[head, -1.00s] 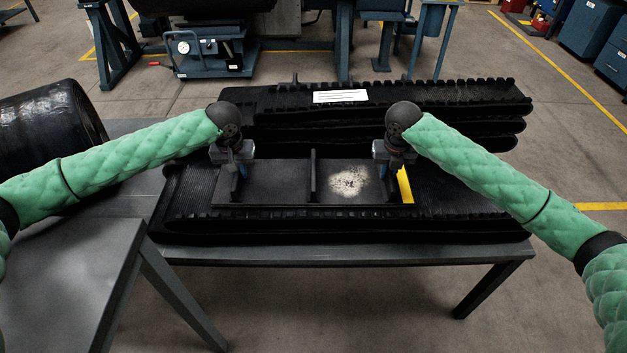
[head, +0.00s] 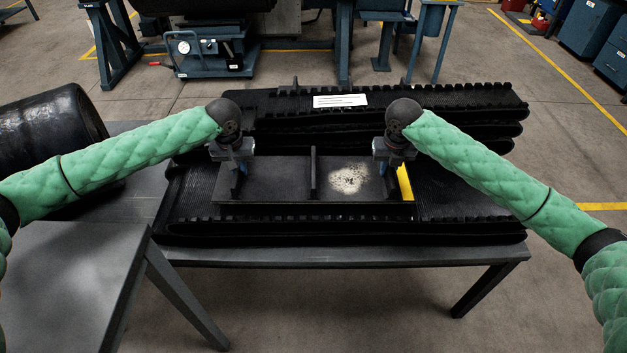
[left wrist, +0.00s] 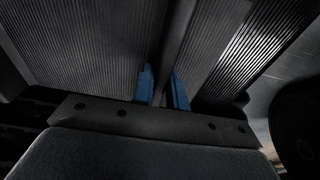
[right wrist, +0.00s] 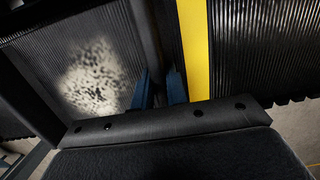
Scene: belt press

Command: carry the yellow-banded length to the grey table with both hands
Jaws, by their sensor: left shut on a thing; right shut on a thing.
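The yellow-banded length (head: 275,185) is a dark ribbed belt piece with upright cleats, a pale speckled patch and a yellow band (head: 405,182) near its right end. It lies level over the black belting in the head view. My left gripper (head: 236,178) is shut on the cleat near its left end; the left wrist view shows the blue fingers (left wrist: 162,90) either side of it. My right gripper (head: 392,176) is shut on the cleat beside the yellow band, also in the right wrist view (right wrist: 160,92). I cannot tell how far the length is above the belting.
The grey table (head: 70,285) stands at the front left, its visible top bare. Folded black belting (head: 470,205) covers the table behind, with a white label (head: 340,101) at its back. A black roll (head: 45,130) lies at the far left. Floor is open at the right.

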